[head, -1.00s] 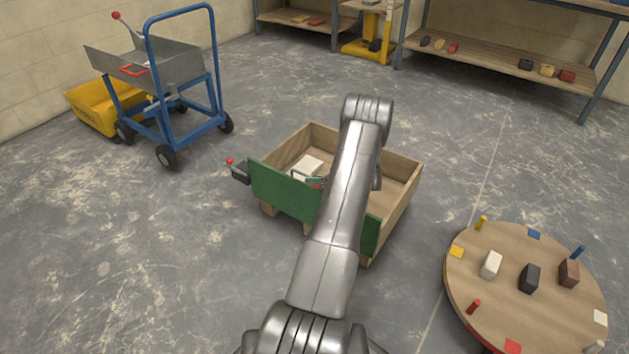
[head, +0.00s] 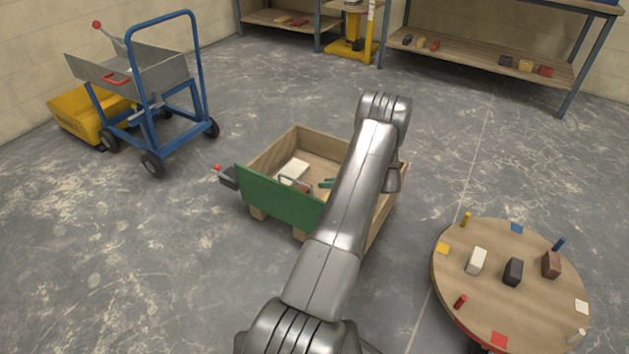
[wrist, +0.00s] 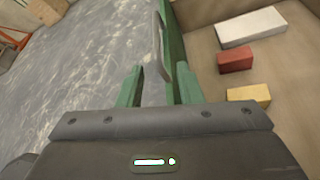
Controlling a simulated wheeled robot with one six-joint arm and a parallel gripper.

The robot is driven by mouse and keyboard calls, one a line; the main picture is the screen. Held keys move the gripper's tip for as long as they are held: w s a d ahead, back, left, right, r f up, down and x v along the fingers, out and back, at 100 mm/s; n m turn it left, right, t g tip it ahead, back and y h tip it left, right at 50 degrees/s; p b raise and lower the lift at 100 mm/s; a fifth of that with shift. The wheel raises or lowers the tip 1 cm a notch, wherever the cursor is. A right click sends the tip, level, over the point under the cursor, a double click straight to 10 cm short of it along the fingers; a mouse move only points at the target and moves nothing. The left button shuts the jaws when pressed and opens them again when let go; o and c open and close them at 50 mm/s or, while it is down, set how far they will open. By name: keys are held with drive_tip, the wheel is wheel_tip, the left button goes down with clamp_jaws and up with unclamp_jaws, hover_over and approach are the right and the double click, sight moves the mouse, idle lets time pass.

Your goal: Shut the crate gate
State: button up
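The wooden crate (head: 297,138) stands on the floor in the middle of the head view. Its green gate (head: 275,198) is upright along the near side; my arm hides its right part, so I cannot tell whether it is fully closed. A grey bar handle (wrist: 157,50) is on the gate (wrist: 174,35) and also shows in the head view (head: 294,182). My gripper (wrist: 160,88) is open, its green fingers apart near the gate's top edge, with the handle ahead between them. No grip shows. A latch lever with a red knob (head: 217,168) is at the gate's left end.
White, red and yellow blocks (wrist: 250,27) (wrist: 235,60) (wrist: 249,95) lie in the crate. A round table (head: 470,300) with blocks and pegs stands right. A blue trolley (head: 197,75) stands left. Shelves (head: 470,58) line the back. Open floor lies left of the crate.

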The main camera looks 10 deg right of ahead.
sight(301, 183)
drive_tip(key=shift+v, duration=1.55)
drive_tip(key=shift+a+f, duration=0.1)
drive_tip(key=b+x, duration=0.3)
drive_tip(key=x, duration=1)
drive_tip(key=shift+a, duration=0.1)
drive_tip(key=shift+w+a+f, duration=0.1)
drive_tip(key=shift+w+a, duration=0.05)
drive_tip(key=shift+a, duration=0.2)
